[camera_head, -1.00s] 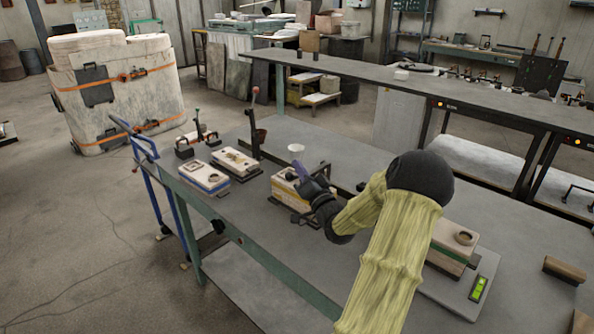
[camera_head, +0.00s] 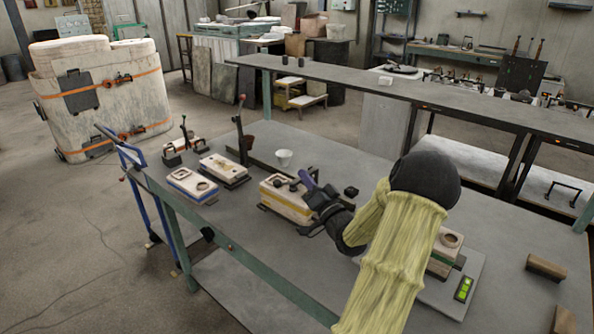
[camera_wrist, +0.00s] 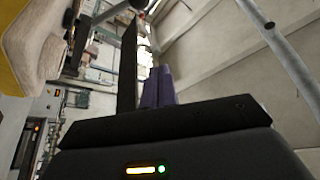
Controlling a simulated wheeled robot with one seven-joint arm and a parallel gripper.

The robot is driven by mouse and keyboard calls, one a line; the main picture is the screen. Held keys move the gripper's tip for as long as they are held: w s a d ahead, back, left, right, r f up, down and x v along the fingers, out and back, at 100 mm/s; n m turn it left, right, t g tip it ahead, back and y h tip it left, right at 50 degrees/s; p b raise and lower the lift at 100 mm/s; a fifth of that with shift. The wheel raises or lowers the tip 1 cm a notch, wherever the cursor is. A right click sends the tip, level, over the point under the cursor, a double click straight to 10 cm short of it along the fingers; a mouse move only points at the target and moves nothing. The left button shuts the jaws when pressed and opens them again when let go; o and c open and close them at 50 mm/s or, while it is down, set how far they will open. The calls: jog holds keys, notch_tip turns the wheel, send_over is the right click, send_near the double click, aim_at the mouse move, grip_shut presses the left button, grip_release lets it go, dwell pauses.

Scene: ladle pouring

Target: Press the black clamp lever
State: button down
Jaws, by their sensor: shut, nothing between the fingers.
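My gripper (camera_head: 308,179) has purple fingers, shut and empty, just above the right side of a pale mold block with a yellow band (camera_head: 283,200). Small black fittings (camera_head: 280,181) sit on top of this block; I cannot tell whether one of them is the black clamp lever. In the wrist view, the purple fingers (camera_wrist: 159,88) are together, and a long dark bar (camera_wrist: 127,65) stands close to their left. I cannot tell whether they touch it. A tall black lever with a red tip (camera_head: 240,132) stands upright farther back on the table, apart from my gripper.
Two more mold blocks, one blue-banded (camera_head: 193,185) and one plain (camera_head: 223,168), lie to the left. A white cup (camera_head: 284,158) stands behind the yellow-banded block. Another block (camera_head: 447,245) sits on a plate right of my arm. The table's back middle (camera_head: 335,158) is clear.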

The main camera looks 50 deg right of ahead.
jog(key=v, duration=0.4)
jog(key=shift+w, duration=0.1)
dwell(0.4)
jog(key=w+a+f+n+g+y, duration=0.35)
jog(key=w+a+f+g, duration=0.3)
jog(key=w+a, duration=0.45)
jog(key=s+a+f+n+g, duration=0.1)
jog(key=a+f+n+g, duration=0.15)
jog(key=a, duration=0.45)
jog(key=s+a+f+n+g, duration=0.1)
jog(key=s+a+g, duration=0.15)
jog(key=a, duration=0.35)
jog(key=s+a+n+g+y, duration=0.2)
jog(key=s+a+n+g, duration=0.35)
jog(key=s+a, duration=0.9)
notch_tip(320, 180, up, 13)
jog(key=a+m+g+p, duration=0.1)
jog(key=p, duration=1.2)
jog(key=shift+w+g, duration=0.4)
jog(key=shift+w, duration=0.05)
